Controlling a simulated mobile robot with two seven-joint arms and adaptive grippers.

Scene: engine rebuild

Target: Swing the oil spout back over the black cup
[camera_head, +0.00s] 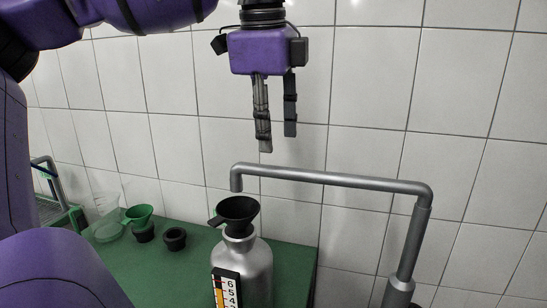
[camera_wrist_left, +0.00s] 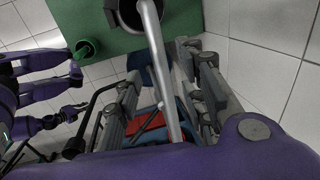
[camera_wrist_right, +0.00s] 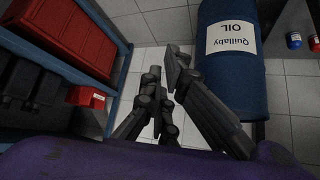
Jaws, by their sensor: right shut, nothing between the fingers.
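The oil spout is a grey bent pipe (camera_head: 330,177) on an upright at the right of the head view. Its downturned end hangs over a black funnel (camera_head: 238,208) in a silver bottle (camera_head: 256,266). A small black cup (camera_head: 175,238) stands on the green bench to the left, apart from the spout end. My left gripper (camera_head: 277,142) is open and empty, pointing down above the spout's arm. In the left wrist view the pipe (camera_wrist_left: 154,50) runs below and between its fingers. My right gripper (camera_wrist_right: 166,62) is shut and empty, away from the bench.
Another black cup (camera_head: 145,233), a green funnel (camera_head: 138,213) and a clear beaker (camera_head: 107,232) stand on the green bench (camera_head: 150,280). A tiled wall rises behind. Near my right gripper are a blue oil drum (camera_wrist_right: 232,85) and a shelf with red bins (camera_wrist_right: 68,35).

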